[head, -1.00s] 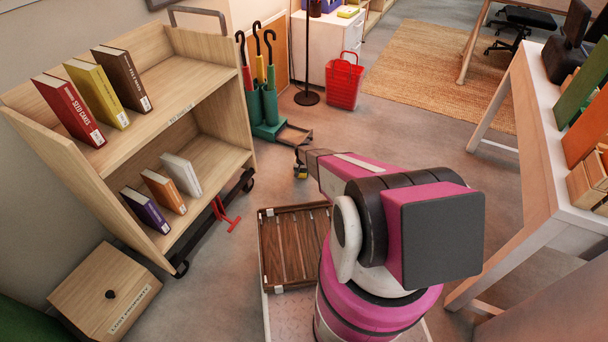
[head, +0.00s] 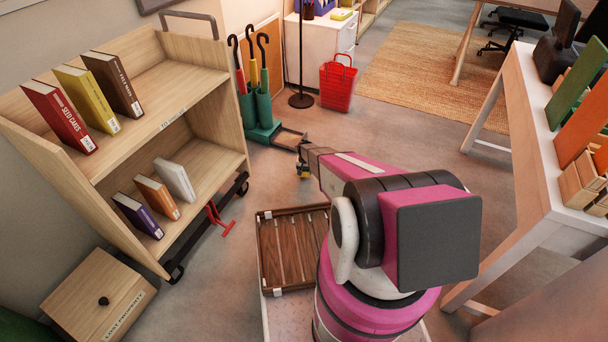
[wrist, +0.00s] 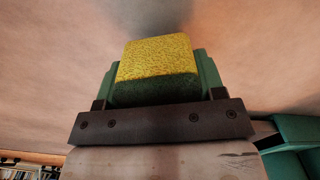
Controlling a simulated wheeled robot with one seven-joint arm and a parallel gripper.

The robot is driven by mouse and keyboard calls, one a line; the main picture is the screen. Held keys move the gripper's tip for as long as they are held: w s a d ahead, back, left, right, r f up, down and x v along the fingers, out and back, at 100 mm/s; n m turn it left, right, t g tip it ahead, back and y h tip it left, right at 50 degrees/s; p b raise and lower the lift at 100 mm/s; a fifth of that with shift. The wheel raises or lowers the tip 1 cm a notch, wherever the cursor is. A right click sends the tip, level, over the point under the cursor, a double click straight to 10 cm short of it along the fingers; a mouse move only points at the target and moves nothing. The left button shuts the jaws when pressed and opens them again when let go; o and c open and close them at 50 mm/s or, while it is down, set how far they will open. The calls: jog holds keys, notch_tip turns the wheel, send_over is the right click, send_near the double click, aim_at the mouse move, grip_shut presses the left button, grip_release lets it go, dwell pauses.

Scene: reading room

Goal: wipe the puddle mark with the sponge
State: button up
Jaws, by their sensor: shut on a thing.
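The sponge, yellow with a dark green layer, shows large in the wrist view (wrist: 155,60). My gripper (wrist: 155,80) is shut on it, with a green finger on each side. In the head view my gripper (head: 303,170) is low over the floor, just in front of the umbrella stand's tray, and mostly hidden behind my arm. I cannot make out a clear puddle mark. The floor beyond the sponge in the wrist view has a darker patch that may be shadow. I cannot tell whether the sponge touches the floor.
A green umbrella stand (head: 262,132) with several umbrellas stands close beyond my gripper. A wooden book cart (head: 205,108) is at left, a lost property box (head: 85,300) at lower left. A red basket (head: 338,88) stands farther back. A white table (head: 545,150) is at right. Open floor lies right of my arm.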

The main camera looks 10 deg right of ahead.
jog(key=shift+r, duration=2.2)
